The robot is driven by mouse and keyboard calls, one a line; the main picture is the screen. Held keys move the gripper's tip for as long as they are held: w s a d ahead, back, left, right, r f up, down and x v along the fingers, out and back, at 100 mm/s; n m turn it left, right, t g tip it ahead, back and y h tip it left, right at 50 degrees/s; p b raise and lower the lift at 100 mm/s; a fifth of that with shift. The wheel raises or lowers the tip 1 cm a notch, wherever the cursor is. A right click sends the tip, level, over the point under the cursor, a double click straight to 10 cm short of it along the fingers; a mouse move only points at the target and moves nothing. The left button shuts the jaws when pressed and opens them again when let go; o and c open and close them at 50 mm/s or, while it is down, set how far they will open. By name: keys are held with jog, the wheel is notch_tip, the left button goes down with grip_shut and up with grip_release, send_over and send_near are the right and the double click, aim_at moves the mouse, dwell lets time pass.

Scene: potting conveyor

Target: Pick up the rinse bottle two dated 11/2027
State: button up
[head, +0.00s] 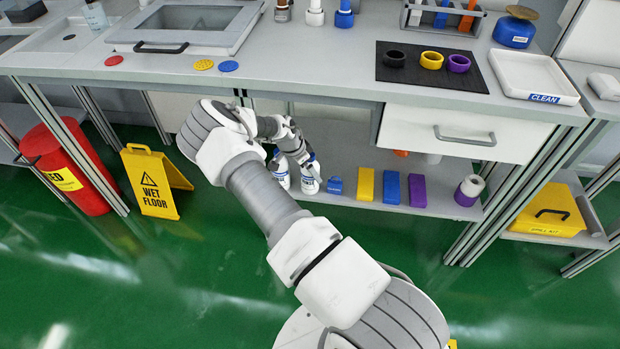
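Two white bottles stand side by side on the low shelf under the workbench: a left bottle (281,178) and a right bottle (311,183) with a blue-marked label. Their labels are too small to read, so I cannot tell which one is dated 11/2027. My gripper (308,164) is reached in under the bench, at the upper part of the right bottle. My wrist and arm cover parts of both bottles. I cannot make out whether the fingers are apart or closed on the bottle.
Right of the bottles on the shelf (440,205) are a small blue item (335,186), yellow (365,184), blue (391,188) and purple (417,190) blocks, and a roll (468,190). The bench edge and drawer (465,134) overhang. A wet floor sign (155,182) stands left.

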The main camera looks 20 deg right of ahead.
jog(key=shift+d+f, duration=0.15)
jog(key=shift+f, duration=0.2)
jog(key=shift+w+r, duration=0.1)
grip_shut()
